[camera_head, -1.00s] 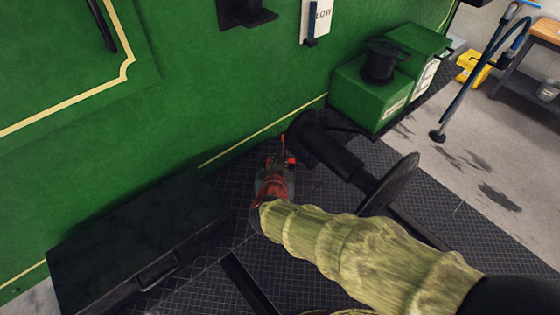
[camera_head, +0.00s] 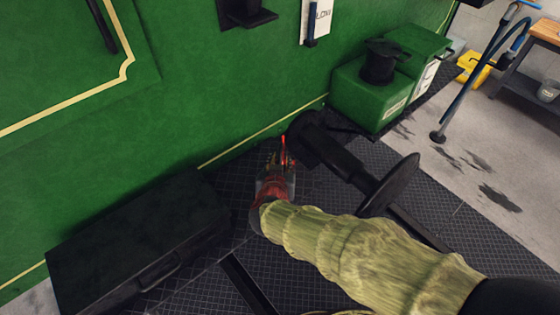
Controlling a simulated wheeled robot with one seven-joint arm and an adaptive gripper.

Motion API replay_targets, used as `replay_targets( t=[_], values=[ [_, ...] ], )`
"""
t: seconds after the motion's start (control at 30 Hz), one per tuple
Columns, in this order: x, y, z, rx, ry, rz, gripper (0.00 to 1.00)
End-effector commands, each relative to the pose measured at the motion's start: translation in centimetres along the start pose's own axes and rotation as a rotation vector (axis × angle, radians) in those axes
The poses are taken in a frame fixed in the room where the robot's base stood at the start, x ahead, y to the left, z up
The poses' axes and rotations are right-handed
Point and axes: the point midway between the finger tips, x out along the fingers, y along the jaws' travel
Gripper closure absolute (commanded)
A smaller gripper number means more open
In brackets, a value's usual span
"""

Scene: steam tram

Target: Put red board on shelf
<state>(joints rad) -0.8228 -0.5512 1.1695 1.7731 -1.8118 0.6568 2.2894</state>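My gripper (camera_head: 280,163) shows at the end of my sleeved arm, low over the dark tread-plate floor, left of a black buffer. A thin bright red strip (camera_head: 284,147) stands upright at its fingertips. I cannot tell whether it is the edge of the red board or part of my gripper. The fingers are small and seen from behind, so their opening is unclear. A small black shelf (camera_head: 252,18) sticks out from the green wall at the top. No other red board shows.
The black buffer (camera_head: 340,160) with its round disc (camera_head: 390,186) stands close to my gripper and forearm. A black box (camera_head: 140,240) lies along the wall at left. Green boxes (camera_head: 375,95) stand at upper right. Grey floor is open farther right.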

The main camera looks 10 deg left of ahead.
Motion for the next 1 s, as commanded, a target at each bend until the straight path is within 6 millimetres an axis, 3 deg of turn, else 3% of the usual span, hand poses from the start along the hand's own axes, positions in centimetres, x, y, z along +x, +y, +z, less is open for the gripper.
replay_targets(
  t=[0.53,0.73,1.0],
  values=[
    [-10.3,-0.2,-0.3,0.0,0.001,-0.005,0.75],
    [-11.8,-0.1,-0.2,0.0,0.0,-0.001,0.75],
    [-12.1,0.1,-0.1,0.0,0.0,0.002,0.75]
  ],
)
